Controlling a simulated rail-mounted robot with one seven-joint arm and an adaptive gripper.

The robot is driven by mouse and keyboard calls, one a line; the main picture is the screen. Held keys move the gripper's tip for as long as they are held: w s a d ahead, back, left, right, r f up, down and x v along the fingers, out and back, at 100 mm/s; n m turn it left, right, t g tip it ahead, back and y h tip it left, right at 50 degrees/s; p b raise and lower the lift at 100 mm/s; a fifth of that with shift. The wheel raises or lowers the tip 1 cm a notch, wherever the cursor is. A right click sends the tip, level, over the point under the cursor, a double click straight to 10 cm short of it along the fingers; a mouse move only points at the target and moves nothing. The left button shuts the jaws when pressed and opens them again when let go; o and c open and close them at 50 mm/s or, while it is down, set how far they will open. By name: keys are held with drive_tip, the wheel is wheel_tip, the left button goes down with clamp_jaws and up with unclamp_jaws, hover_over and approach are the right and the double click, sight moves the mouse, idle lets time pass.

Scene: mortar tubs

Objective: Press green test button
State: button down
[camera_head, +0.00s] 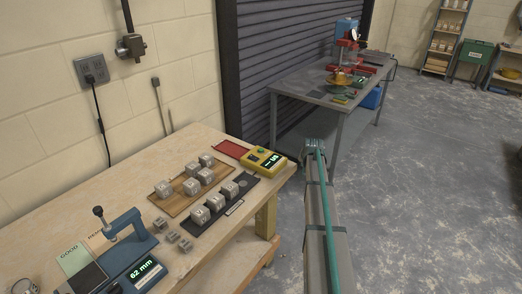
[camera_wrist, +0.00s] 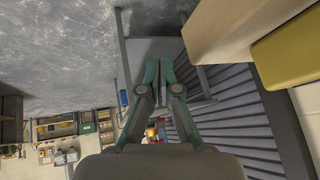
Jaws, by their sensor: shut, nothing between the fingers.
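A yellow tester (camera_head: 264,161) with a lit green display lies at the far right corner of the wooden workbench. A small green spot shows on its top, but it is too small to make out clearly as the button. My gripper (camera_head: 316,146) is to the right of the tester, beyond the bench edge and apart from it. In the wrist view my gripper (camera_wrist: 159,66) has its fingertips together and holds nothing. A yellow surface (camera_wrist: 290,45) fills the upper right of that view; I cannot tell for sure that it is the tester. No button shows there.
The wooden workbench (camera_head: 120,185) carries grey cubes on a wooden board (camera_head: 176,204) and a dark mat (camera_head: 212,216), a red tray (camera_head: 230,149) and a blue gauge (camera_head: 128,245) reading 62 mm. A grey metal table (camera_head: 300,88) stands behind. Open floor lies right.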

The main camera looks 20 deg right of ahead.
wheel_tip(320, 180, up, 4)
drive_tip(key=w, duration=0.2)
wheel_tip(320, 180, up, 13)
drive_tip(key=t+y+p, duration=0.2)
drive_tip(key=t+y, duration=0.1)
drive_tip(key=y, duration=0.1)
hover_over(262, 150)
drive_tip(key=shift+w+r+n, duration=0.15)
drive_tip(key=shift+n, duration=0.25)
drive_tip(key=shift+f+b, duration=1.8)
drive_tip(key=shift+f, duration=2.65)
drive_tip(key=shift+f, duration=0.1)
drive_tip(key=shift+f+b, duration=0.3)
